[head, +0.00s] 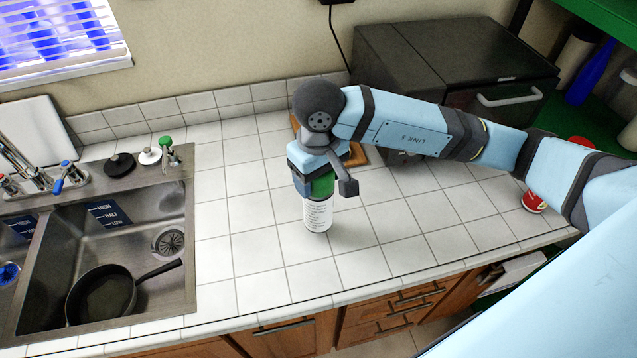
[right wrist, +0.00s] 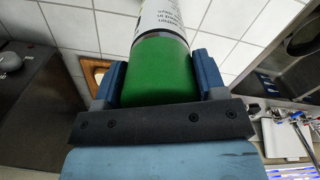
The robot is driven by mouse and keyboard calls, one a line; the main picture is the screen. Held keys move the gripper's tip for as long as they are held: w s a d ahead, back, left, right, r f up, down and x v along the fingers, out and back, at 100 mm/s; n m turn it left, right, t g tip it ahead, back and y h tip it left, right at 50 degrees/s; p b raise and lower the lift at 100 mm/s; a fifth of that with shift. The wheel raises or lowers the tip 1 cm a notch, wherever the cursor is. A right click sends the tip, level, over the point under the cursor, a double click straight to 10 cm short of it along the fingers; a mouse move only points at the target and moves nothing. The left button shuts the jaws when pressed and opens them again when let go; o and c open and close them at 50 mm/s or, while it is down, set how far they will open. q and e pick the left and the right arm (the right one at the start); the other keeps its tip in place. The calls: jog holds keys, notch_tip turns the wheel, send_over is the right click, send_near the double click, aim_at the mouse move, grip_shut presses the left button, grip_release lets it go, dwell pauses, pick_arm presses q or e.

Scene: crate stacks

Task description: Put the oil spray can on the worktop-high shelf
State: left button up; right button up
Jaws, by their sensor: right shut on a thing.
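The oil spray can (head: 318,217), white-labelled with a green upper part, is upright over the tiled worktop, right of the sink. I cannot tell whether its base touches the tiles. My right gripper (head: 318,184) is shut around its green part from above. In the right wrist view the can (right wrist: 165,75) sits between both blue fingers of the gripper (right wrist: 163,85). A green shelf unit (head: 598,14) stands at the far right; its lower green level is partly hidden behind my right arm and holds several items. My left gripper is not in view.
A dark box-shaped appliance (head: 455,55) stands at the back right. A wooden board (head: 357,156) lies behind my gripper. A red can (head: 533,201) is near the worktop's right end. The sink (head: 120,230) with a pan (head: 105,292) is left. The worktop's front is clear.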

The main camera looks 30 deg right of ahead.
jog(key=shift+f, duration=1.65)
jog(key=o, duration=1.3)
